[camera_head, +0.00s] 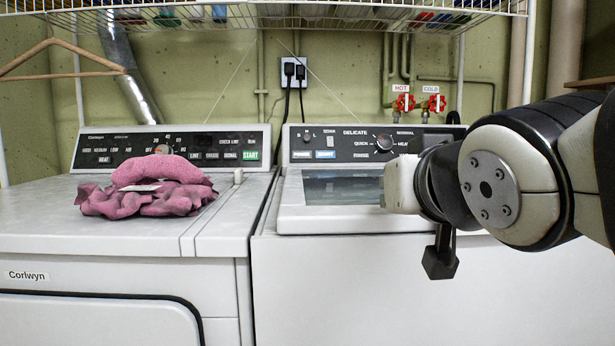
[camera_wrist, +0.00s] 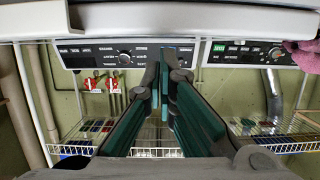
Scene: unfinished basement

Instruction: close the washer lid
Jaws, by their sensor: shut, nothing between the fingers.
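The washer (camera_head: 350,290) is the right-hand white machine in the head view. Its lid (camera_head: 300,217), white with a dark window, lies flat or nearly flat over the washer top; I cannot tell whether it is fully seated. My gripper shows in the wrist view (camera_wrist: 160,85) with its dark green fingers together and empty, pointing toward the control panel. In the head view my arm reaches in from the right over the lid's right side and hides that part; the fingertips cannot be made out there. A white edge (camera_wrist: 200,18) crosses the top of the upside-down wrist view.
A dryer (camera_head: 60,215) stands close on the left with a pink cloth (camera_head: 150,190) on it. The washer's control panel (camera_head: 350,143) rises behind the lid. Red water valves (camera_head: 403,102) are on the wall. A wire shelf (camera_head: 350,18) hangs above.

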